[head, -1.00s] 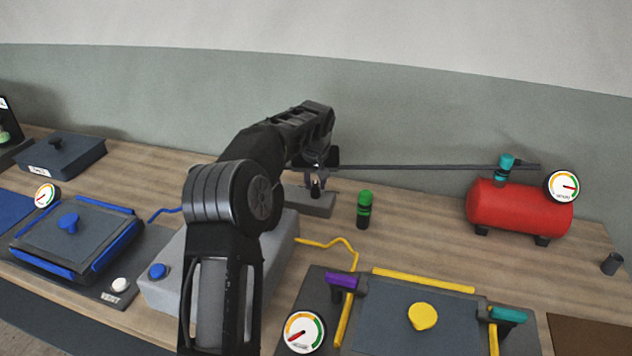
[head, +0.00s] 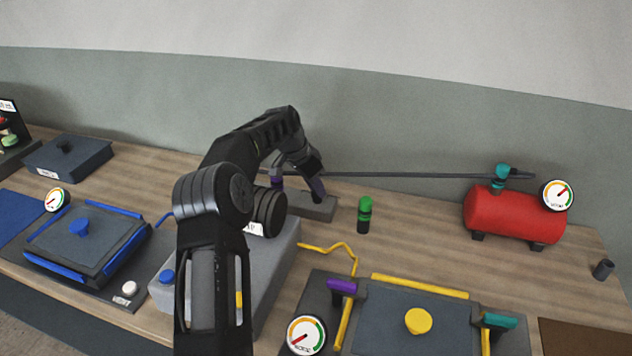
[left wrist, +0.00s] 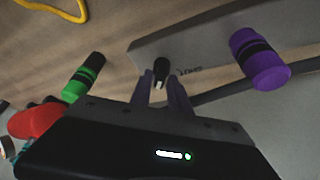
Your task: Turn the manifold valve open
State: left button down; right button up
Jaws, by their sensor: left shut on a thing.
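A low grey block (head: 318,207) stands by the wall, with a black peg-like knob on it that shows in the left wrist view (left wrist: 160,70). My left gripper (head: 318,192) reaches down to the block, tilted, and is shut on this black knob. Its dark purple-tinted fingers show in the left wrist view (left wrist: 161,85), one on each side of the knob. A purple and black cylinder (left wrist: 258,60) sits beside it on the block. I cannot tell which part is named the manifold valve. My right gripper is not in view.
A thin dark pipe (head: 420,175) runs along the wall toward the teal fitting (head: 502,172) on a red tank (head: 512,214). A green and black cylinder (head: 364,214) stands right of the block. Moulds with yellow (head: 418,321) and blue (head: 79,227) knobs lie nearer.

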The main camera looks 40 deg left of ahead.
pick_arm(q)
jog(key=shift+m+h+p, duration=0.3)
jog(key=shift+m+p, duration=0.15)
jog(key=shift+m, duration=0.45)
jog(key=shift+f, duration=0.1)
jog(key=c, duration=1.4)
grip_release()
jog(key=b+v, duration=0.1)
jog(key=v, duration=0.7)
jog(key=shift+w, duration=0.2)
jog(key=shift+f, duration=0.1)
